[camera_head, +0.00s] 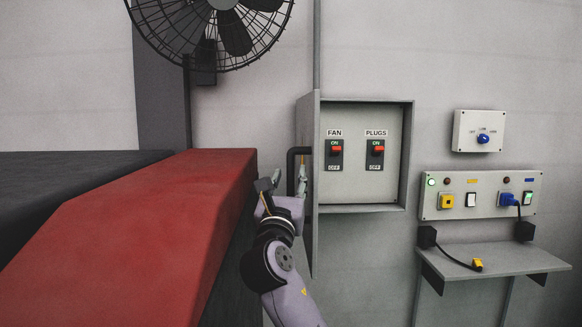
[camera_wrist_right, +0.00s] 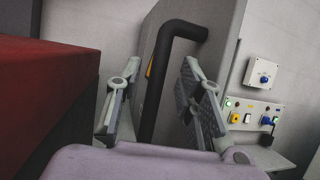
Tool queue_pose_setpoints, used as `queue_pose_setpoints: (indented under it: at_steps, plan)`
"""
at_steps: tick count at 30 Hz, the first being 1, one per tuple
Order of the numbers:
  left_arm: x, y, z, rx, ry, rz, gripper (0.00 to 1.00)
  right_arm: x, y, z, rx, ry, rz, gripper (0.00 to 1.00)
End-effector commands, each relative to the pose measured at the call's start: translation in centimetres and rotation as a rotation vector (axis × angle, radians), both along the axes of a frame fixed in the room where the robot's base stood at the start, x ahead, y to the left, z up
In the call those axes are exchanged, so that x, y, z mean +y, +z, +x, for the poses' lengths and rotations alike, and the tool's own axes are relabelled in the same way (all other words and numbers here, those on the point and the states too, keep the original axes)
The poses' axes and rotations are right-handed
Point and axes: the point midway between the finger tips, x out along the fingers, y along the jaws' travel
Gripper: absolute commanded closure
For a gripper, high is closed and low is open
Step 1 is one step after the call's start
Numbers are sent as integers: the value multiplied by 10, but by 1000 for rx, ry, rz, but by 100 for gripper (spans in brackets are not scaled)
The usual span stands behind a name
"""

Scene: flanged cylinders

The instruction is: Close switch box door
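The grey switch box (camera_head: 365,205) is on the wall, with its door (camera_head: 315,240) swung open on the left side, seen nearly edge-on. Inside are the FAN switch (camera_head: 335,154) and the PLUGS switch (camera_head: 375,154). A black bent handle (camera_head: 291,165) is on the door's outer face; it also shows in the right wrist view (camera_wrist_right: 167,65). My right gripper (camera_head: 288,184) is at the handle. In the right wrist view its fingers (camera_wrist_right: 160,105) are spread, with the handle between them and visible gaps. My left gripper is not in view.
A red-topped block (camera_head: 150,230) stands close on the left of my right arm. A fan (camera_head: 212,30) is above it. On the right are a knob box (camera_head: 479,131), a socket panel (camera_head: 482,194) and a small shelf (camera_head: 500,260) with a cable.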

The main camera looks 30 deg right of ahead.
Motion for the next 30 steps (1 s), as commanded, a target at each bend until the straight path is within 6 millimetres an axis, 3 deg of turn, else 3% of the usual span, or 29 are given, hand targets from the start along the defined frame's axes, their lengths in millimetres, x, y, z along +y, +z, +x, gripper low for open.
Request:
queue_pose_setpoints:
  at_steps: [6, 17, 30]
  plan:
    - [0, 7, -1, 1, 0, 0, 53, -15, 11, 20, 1, -1, 1, 65]
    - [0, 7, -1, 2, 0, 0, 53, -18, 12, 25, -1, 0, 1, 65]
    - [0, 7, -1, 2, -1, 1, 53, -18, 12, 24, -1, 0, 1, 93]
